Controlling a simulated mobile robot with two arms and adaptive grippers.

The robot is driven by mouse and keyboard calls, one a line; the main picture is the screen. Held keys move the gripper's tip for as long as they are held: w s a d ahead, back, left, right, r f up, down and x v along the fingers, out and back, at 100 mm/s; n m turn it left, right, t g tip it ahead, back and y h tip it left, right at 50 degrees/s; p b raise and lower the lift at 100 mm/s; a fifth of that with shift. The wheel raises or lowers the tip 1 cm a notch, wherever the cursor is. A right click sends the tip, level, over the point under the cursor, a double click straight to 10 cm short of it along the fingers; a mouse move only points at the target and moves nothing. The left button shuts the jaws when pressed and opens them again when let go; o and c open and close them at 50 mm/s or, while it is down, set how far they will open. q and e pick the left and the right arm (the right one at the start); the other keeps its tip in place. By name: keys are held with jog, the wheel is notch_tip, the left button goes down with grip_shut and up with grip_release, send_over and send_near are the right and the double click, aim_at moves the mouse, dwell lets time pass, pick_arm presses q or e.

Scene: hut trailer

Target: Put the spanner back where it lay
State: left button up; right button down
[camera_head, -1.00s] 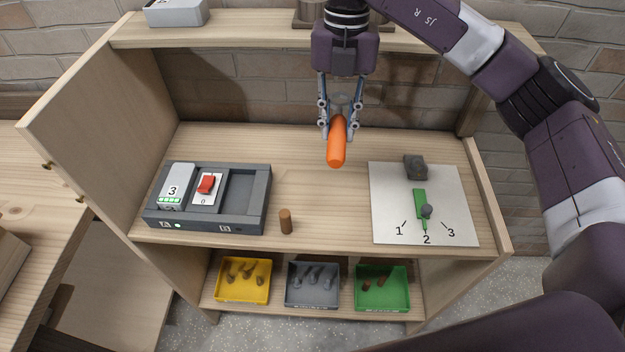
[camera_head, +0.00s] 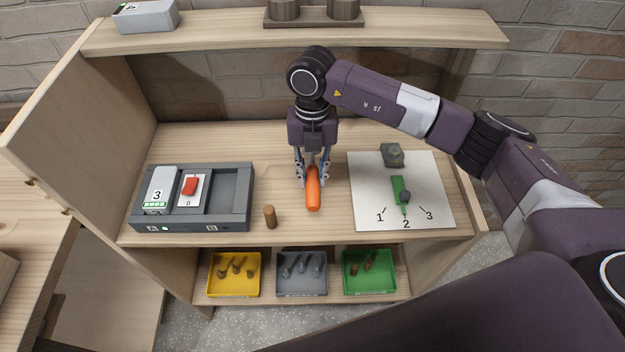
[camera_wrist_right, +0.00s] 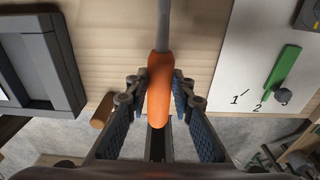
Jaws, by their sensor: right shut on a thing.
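The spanner (camera_head: 313,190) has an orange handle and a grey shaft. In the right wrist view its handle (camera_wrist_right: 159,100) lies between the finger pads and its shaft runs away toward the top edge. Its far end is hidden behind my gripper in the head view and cut off in the wrist view. My right gripper (camera_head: 313,178) is shut on the handle, low over the middle of the wooden worktop (camera_head: 290,150). I cannot tell whether the spanner touches the wood. My left gripper is not in view.
A grey unit (camera_head: 232,190) with a red switch (camera_head: 190,187) stands left. A brown peg (camera_head: 270,217) stands near the front edge. A white panel (camera_head: 430,180) with a green lever (camera_head: 399,190), pointing at 2, lies right. Yellow, grey and green trays (camera_head: 389,290) sit below.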

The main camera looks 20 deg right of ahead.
notch_tip(320, 180, down, 3)
jog(key=shift+f+p, duration=0.15)
jog(key=shift+p, duration=0.15)
jog(key=shift+f, duration=0.2)
jog(key=c, duration=1.7)
grip_release()
jog(key=shift+r, duration=0.1)
